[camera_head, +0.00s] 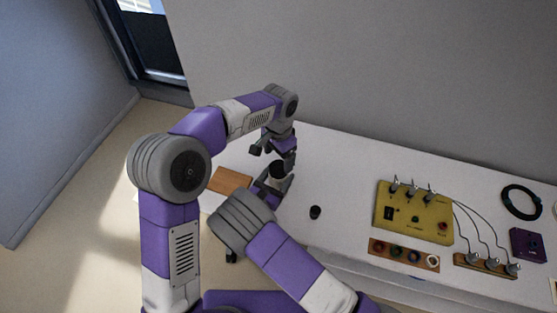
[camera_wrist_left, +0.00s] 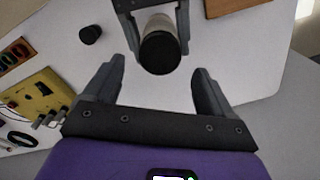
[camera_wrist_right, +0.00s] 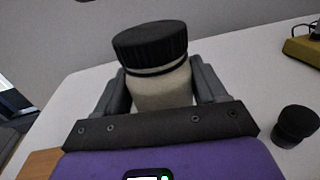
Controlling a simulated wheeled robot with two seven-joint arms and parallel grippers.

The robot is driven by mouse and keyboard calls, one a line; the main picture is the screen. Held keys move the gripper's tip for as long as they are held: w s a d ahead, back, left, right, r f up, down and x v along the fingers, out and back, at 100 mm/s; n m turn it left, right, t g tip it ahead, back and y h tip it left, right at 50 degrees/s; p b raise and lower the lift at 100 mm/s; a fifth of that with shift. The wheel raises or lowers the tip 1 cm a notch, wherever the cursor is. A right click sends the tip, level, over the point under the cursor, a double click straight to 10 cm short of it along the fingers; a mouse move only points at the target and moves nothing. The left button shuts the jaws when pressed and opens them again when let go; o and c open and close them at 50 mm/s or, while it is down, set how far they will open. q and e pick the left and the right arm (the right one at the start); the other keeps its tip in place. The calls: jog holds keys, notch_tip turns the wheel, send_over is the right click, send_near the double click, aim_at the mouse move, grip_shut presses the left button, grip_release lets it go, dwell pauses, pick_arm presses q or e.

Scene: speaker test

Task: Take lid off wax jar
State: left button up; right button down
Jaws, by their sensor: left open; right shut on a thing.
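The wax jar has a pale body (camera_wrist_right: 162,90) and a ribbed black lid (camera_wrist_right: 150,44), which sits on top of it. My right gripper (camera_wrist_right: 155,82) is shut around the jar's body, below the lid. In the left wrist view, the lid (camera_wrist_left: 160,54) faces the camera between the fingertips of my left gripper (camera_wrist_left: 159,66), which is open with gaps on both sides. In the head view, the left gripper (camera_head: 272,149) is just above the dark lid (camera_head: 278,168), with the right gripper (camera_head: 272,186) below. Much of the jar body is hidden there.
A small black knob-like object (camera_head: 315,212) stands alone on the white table (camera_head: 335,175). A brown board (camera_head: 230,180) lies left of the grippers. A yellow panel (camera_head: 413,212), a strip with round sockets (camera_head: 404,255), cables and a purple box (camera_head: 527,245) are at right.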

aim_at(279, 167)
pick_arm(q)
jog(key=m, duration=0.3)
jog(key=shift+s+d+r+m, duration=0.15)
jog(key=shift+r+m, duration=0.05)
jog(key=shift+m, duration=0.2)
jog(key=m, duration=0.4)
jog(key=shift+r, duration=0.4)
jog(key=m, duration=0.2)
jog(key=r+m, duration=0.1)
jog(key=m, duration=0.3)
jog(key=r+m, duration=0.1)
jog(key=m, duration=0.1)
jog(key=shift+r, duration=0.1)
jog(key=shift+f, duration=3.95)
jog(key=shift+c, duration=0.3)
